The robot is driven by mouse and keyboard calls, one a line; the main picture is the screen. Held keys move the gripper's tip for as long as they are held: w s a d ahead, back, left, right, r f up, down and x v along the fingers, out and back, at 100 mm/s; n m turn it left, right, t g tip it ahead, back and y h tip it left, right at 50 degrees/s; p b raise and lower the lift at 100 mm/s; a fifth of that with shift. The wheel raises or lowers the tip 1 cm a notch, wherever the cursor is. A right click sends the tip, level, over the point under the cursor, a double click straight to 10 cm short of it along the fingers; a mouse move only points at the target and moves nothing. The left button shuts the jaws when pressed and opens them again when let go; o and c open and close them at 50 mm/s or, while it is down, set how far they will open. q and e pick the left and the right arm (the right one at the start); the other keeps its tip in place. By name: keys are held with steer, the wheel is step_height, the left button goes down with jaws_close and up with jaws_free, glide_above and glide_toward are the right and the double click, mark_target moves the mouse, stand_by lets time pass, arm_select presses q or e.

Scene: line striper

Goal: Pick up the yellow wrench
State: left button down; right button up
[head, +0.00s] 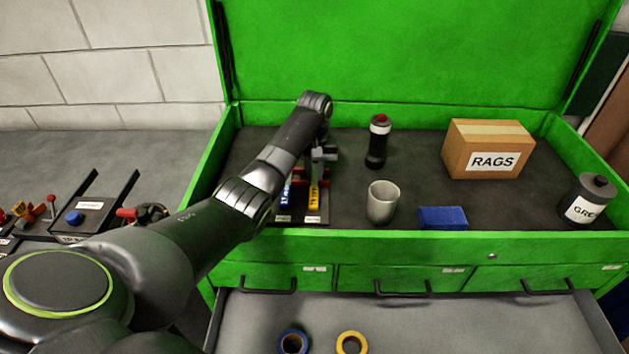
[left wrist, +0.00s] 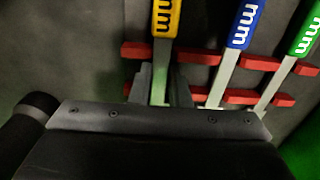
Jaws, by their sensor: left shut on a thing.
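The yellow wrench (head: 315,198) is in the green chest, in a dark rack with red holders. In the left wrist view its yellow handle (left wrist: 166,18) points up, and its grey shaft runs down between the two fingers. My left gripper (left wrist: 161,88) is shut on that shaft. In the head view my left gripper (head: 321,160) is at the rack's far end, partly hidden by my arm. The wrench lies between red holders; I cannot tell if it is raised. My right gripper is not in view.
A blue wrench (left wrist: 243,25) and a green wrench (left wrist: 307,38) lie beside it. A grey cup (head: 382,203), blue block (head: 443,218), black flashlight (head: 377,148), RAGS box (head: 489,150) and grease can (head: 588,200) stand to the right. The open drawer below holds tape rolls (head: 352,342).

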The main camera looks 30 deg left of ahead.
mark_target(315, 176)
arm_select(q)
step_height(315, 176, up, 7)
steer(key=shift+w+r+b, duration=0.1)
steer(key=shift+r+b, duration=0.05)
steer(key=shift+b, duration=0.6)
steer(key=shift+a+f+p, duration=0.15)
steer(key=shift+f+p, duration=0.75)
steer(key=shift+f, duration=1.5)
steer(key=shift+p, duration=0.7)
steer(key=shift+f, duration=0.85)
steer(key=shift+f, duration=0.35)
stand_by(0.4)
